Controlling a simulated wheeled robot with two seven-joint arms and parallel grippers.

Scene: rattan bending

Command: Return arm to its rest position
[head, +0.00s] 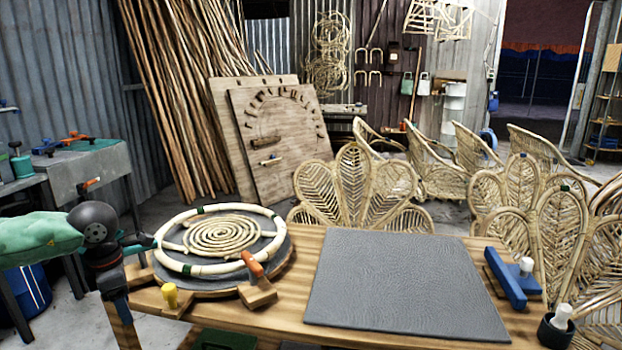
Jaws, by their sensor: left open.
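My left gripper (126,266) is at the left front corner of the wooden workbench (290,265). Its dark fingers are apart and hold nothing that I can see. It is just left of a round board (284,257) that carries a pale rattan ring (270,223) with a flat rattan spiral (222,236) inside it. Whether a fingertip touches the ring's left side is unclear. My right gripper is not in view.
An orange-handled clamp (253,265) and a yellow peg (169,295) stand at the board's front. A grey mat (400,285) lies bare on the bench, with a blue clamp (506,278) at right. Rattan chairs (355,190) stand behind. A grey side table (85,170) is at left.

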